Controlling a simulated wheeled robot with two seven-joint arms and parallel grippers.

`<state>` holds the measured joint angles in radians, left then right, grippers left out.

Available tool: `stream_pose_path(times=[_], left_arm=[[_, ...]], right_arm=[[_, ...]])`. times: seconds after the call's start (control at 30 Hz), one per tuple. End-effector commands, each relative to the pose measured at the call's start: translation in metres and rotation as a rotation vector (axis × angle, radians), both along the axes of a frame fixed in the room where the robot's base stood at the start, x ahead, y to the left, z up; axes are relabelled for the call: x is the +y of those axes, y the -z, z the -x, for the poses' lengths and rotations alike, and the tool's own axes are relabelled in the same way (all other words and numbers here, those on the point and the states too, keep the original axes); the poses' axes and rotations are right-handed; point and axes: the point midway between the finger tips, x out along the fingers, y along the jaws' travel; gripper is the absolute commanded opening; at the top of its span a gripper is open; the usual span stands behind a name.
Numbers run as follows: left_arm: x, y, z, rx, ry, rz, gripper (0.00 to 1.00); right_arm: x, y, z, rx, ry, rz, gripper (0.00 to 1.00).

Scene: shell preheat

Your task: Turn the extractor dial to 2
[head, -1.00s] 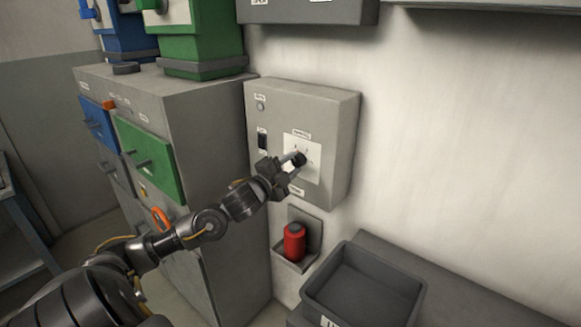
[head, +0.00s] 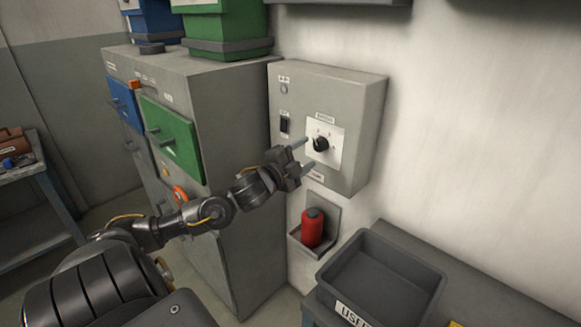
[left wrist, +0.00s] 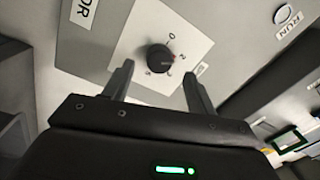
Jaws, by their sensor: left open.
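The extractor dial (head: 320,144) is a round black knob on a white plate (head: 333,134) on the front of a grey wall box (head: 337,88). My left gripper (head: 309,154) is open and empty, its fingertips just in front of the dial and apart from it. In the left wrist view, the dial (left wrist: 160,58) lies just beyond and between the two open fingers (left wrist: 158,70). The other printed marks are too small to read surely. My right gripper is not in view.
A black switch (head: 285,124) sits on the box left of the dial. A red canister (head: 312,228) stands in a wall holder below. A dark grey bin (head: 382,278) is at lower right. A grey cabinet with a green drawer (head: 172,138) stands left of the box.

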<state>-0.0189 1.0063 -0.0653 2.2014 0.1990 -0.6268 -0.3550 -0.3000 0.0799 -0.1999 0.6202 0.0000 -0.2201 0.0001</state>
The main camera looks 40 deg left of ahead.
Motion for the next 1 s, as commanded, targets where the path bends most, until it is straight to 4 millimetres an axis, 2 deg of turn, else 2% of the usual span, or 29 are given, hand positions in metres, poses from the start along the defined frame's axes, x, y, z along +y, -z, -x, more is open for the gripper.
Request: stream_pose_path(times=[0.03, 0.2, 0.4, 0.6, 1.0], left_arm=[[-0.001, 0.005, 0.010, 0.004, 0.001, -0.002, 0.57], [-0.002, 0.006, 0.038, 0.003, 0.001, 0.000, 0.57], [-0.003, 0.006, 0.060, 0.002, 0.000, 0.001, 0.57], [-0.004, 0.005, 0.070, 0.001, 0.000, 0.001, 0.57], [-0.004, 0.004, 0.071, -0.001, 0.000, 0.001, 0.57]], right_arm=[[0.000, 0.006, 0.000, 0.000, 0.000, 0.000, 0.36], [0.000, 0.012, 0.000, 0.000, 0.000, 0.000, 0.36], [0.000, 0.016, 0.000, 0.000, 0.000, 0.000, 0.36], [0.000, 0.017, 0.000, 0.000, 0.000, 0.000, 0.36], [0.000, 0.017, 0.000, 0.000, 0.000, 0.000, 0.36]])
